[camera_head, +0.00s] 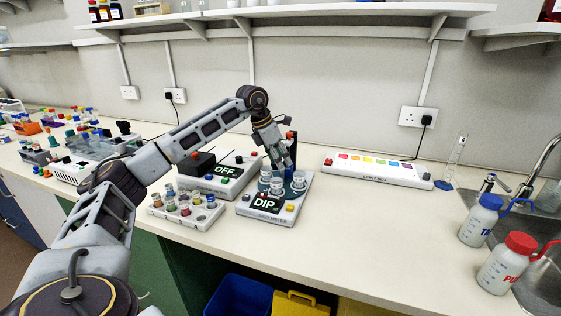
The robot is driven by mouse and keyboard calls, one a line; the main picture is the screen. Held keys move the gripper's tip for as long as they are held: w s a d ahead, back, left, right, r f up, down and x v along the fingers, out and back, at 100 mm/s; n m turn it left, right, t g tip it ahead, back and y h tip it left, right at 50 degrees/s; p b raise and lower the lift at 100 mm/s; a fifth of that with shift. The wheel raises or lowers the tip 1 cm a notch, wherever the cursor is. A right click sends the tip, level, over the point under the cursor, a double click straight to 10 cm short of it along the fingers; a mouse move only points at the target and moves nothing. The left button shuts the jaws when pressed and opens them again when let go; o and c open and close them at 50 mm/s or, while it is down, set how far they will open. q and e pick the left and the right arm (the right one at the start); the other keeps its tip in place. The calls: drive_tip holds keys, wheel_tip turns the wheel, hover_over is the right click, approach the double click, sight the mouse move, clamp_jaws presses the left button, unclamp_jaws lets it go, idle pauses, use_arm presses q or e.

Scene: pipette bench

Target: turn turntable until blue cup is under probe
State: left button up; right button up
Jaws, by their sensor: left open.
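The meter unit (284,215) stands on the bench with a dark screen reading "DIP". Its turntable (288,190) is a small dark teal disc behind the screen, carrying small clear cups, one (277,184) at the front and one (299,179) at the right. A cup (265,175) at the left of the disc looks bluish, but it is too small to be sure of its colour. A dark upright post with an orange-red top (291,138) rises at the back; I cannot make out the probe tip. My left gripper (279,165) is open, pointing down just above the turntable's back left and partly hiding it.
A second unit reading "OFF" (226,172) is left of the meter, with a rack of vials (186,220) in front. A light box (376,170) lies right of the meter. Two wash bottles (507,263) stand by the sink. The bench front at centre right is clear.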

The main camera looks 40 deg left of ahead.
use_arm(q)
drive_tip(key=v, duration=1)
drive_tip(key=shift+s+r, duration=0.25)
drive_tip(key=shift+a, duration=0.1)
use_arm(e)
drive_tip(key=shift+s, duration=0.1)
use_arm(q)
wheel_tip(320, 180, up, 22)
drive_tip(key=p, duration=2.2)
use_arm(e)
drive_tip(key=s+d+r, duration=0.1)
drive_tip(key=s+r, duration=0.2)
drive_tip(key=s, duration=0.7)
drive_tip(key=s+d+r+g, duration=0.1)
drive_tip(key=s+r, duration=0.3)
drive_tip(key=s, duration=0.6)
drive_tip(key=shift+d, duration=0.8)
